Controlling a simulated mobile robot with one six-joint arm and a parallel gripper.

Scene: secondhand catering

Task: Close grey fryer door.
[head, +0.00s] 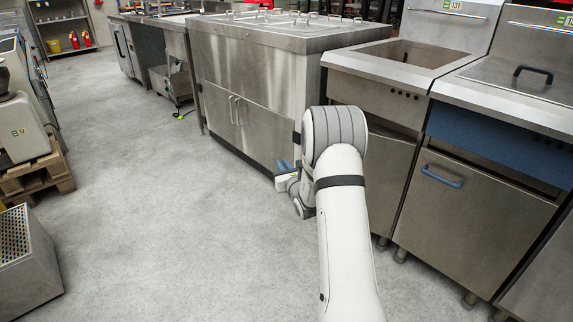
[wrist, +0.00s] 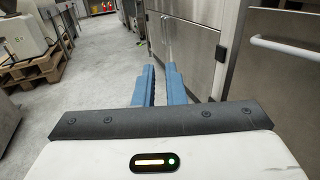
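The grey fryer (head: 376,97) stands between the wide steel counter and the blue-panelled fryer. Its grey door (head: 392,178) is partly hidden behind my arm in the head view, and its handle does not show there. In the wrist view a grey door (wrist: 285,85) with a pale bar handle (wrist: 285,47) stands close on the right. I cannot tell how far it stands open. My gripper (head: 284,167) is low in front of the steel counter, left of the grey door. Its blue fingers (wrist: 160,70) are a little apart, with nothing between them, and point along the fronts.
The steel counter (head: 232,75) has double doors with bar handles. The blue-panelled fryer (head: 475,190) with a blue handle stands at right. A pallet (head: 38,174) and a metal box (head: 25,262) are at left. The floor (head: 150,200) between is clear.

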